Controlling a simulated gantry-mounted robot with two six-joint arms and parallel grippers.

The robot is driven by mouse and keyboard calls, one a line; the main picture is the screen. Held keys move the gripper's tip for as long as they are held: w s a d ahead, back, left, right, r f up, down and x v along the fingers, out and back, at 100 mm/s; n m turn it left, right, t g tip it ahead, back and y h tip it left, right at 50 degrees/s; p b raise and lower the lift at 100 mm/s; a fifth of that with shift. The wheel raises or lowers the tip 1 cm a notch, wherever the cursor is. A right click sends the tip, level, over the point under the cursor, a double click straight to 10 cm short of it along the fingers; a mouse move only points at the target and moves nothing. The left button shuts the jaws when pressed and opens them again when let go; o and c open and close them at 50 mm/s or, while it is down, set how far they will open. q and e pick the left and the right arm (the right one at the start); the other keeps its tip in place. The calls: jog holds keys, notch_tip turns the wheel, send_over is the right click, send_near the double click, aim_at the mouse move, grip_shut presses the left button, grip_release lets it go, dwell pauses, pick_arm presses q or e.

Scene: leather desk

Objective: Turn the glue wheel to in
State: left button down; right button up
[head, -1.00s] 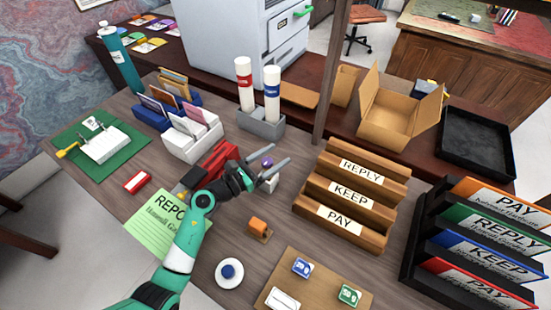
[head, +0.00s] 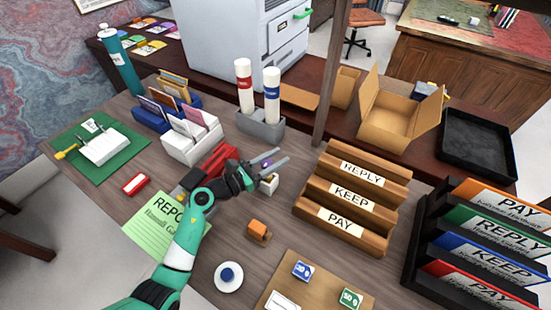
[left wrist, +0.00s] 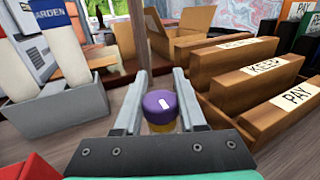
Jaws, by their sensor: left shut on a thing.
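The glue wheel (head: 265,164) is a small purple cap on top of a small white glue holder (head: 269,184), seen in the head view. In the left wrist view the purple wheel (left wrist: 160,105) has a white mark on its top and a yellowish part beneath it. My left gripper (head: 280,157) reaches over it from the left and is shut on the wheel, one finger on each side. The gripper's fingers (left wrist: 160,85) extend past the wheel in the left wrist view. The lower glue holder is partly hidden. My right gripper is not in view.
A red stapler-like object (head: 217,160) lies beside my left gripper. A grey holder (head: 262,125) with two white bottles stands behind. The wooden REPLY/KEEP/PAY rack (head: 350,200) stands close on the right. An orange-and-brown block (head: 258,231) sits in front.

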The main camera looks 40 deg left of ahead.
pick_arm(q)
jog(key=shift+m+h, duration=0.4)
jog(key=shift+h, duration=0.2)
jog(key=shift+c, duration=2.3)
grip_release()
jog(key=shift+d, duration=0.1)
jog(key=p+v, duration=0.3)
jog(key=v, duration=0.8)
jog(key=shift+s, duration=0.35)
jog(key=shift+r, duration=0.15)
